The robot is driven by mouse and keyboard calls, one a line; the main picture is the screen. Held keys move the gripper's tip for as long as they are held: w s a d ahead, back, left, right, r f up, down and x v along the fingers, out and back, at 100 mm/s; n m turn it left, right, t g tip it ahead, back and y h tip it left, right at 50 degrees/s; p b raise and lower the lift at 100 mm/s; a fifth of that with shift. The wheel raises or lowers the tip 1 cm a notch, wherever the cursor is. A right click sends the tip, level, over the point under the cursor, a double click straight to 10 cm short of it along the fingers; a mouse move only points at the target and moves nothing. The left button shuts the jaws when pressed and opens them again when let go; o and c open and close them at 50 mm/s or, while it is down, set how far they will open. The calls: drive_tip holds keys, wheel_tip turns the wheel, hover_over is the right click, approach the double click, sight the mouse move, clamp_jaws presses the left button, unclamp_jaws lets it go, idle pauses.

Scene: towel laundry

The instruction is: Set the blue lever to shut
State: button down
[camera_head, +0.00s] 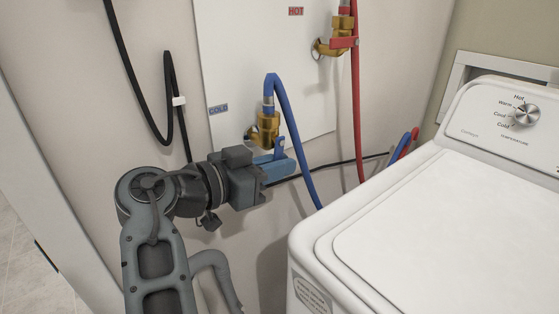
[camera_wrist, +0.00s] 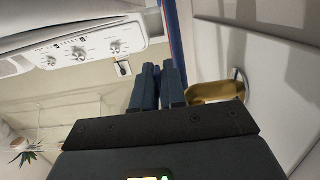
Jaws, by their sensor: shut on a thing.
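The blue lever (camera_head: 279,146) belongs to the brass cold-water valve (camera_head: 268,130) on the wall panel, beside the COLD label. Only a small part of the lever shows above my gripper's fingers; the rest is hidden behind them. My gripper (camera_head: 280,166) is at the lever, just below and right of the valve body, with its blue-grey fingers closed on the lever. In the wrist view my gripper (camera_wrist: 160,82) has its fingers close together, and the brass valve (camera_wrist: 215,92) shows right beside them. The lever's exact angle is hard to tell.
A blue hose (camera_head: 292,130) loops down from the cold valve, close to my gripper. The red-handled hot valve (camera_head: 342,42) and red hose (camera_head: 357,110) are up to the right. A white washer (camera_head: 440,215) stands at the right. A black cable (camera_head: 132,85) hangs at the left.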

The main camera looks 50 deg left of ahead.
drive_tip(key=shift+s+a+r+g+y+p, duration=0.15)
drive_tip(key=shift+s+r+g+p, duration=0.55)
drive_tip(key=shift+g+p, duration=2.05)
drive_tip(key=shift+s+d+r+g+y+p, duration=0.2)
drive_tip(key=shift+s+r+g+p, duration=0.5)
drive_tip(key=shift+g+p, duration=2.1)
drive_tip(key=shift+s+a+r+g+y+p, duration=0.25)
drive_tip(key=shift+s+r+g+p, duration=0.45)
drive_tip(key=shift+g+p, duration=2.05)
drive_tip(key=shift+w+r, duration=0.1)
drive_tip(key=shift+w, duration=0.1)
drive_tip(key=c, duration=1.6)
unclamp_jaws()
drive_tip(key=shift+o, duration=0.2)
